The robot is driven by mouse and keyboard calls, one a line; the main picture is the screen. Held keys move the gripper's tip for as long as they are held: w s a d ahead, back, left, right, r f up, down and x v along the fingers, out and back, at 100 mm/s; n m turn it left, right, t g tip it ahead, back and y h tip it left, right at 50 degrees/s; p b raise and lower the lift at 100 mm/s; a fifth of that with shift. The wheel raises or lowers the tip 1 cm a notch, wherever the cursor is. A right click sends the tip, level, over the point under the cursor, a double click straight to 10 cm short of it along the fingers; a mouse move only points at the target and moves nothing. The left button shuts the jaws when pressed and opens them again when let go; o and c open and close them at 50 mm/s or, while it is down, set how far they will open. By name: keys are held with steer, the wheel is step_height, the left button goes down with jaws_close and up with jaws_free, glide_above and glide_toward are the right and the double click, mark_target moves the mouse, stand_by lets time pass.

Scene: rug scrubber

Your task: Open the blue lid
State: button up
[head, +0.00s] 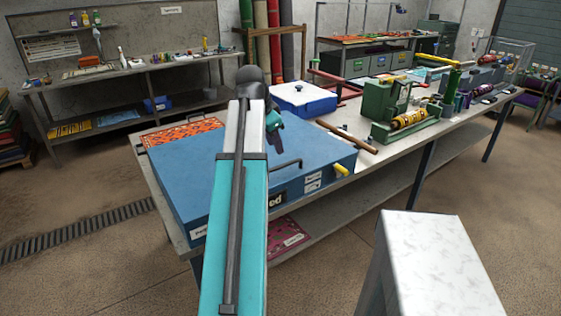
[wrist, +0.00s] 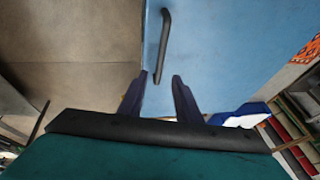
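The blue lid (head: 185,165) is the flat top of a large blue box on the workbench, and it appears closed. A black bar handle (head: 287,163) sits near its front right edge. In the wrist view the lid (wrist: 225,50) fills the upper right, and the handle (wrist: 164,45) lies ahead of the fingertips. In the head view my gripper (head: 275,121) is partly hidden by my arm, which also covers the middle of the lid.
A yellow part (head: 341,169) is on the box's front right. A blue-and-white box (head: 305,100) stands behind it. A brown rod (head: 346,137) and a green machine (head: 385,105) lie to the right. An orange patterned piece (head: 183,131) is at the back left. The floor in front is clear.

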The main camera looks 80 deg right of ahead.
mark_target(281, 166)
steer(key=shift+p+x, duration=0.8)
steer(key=shift+x, duration=4.5)
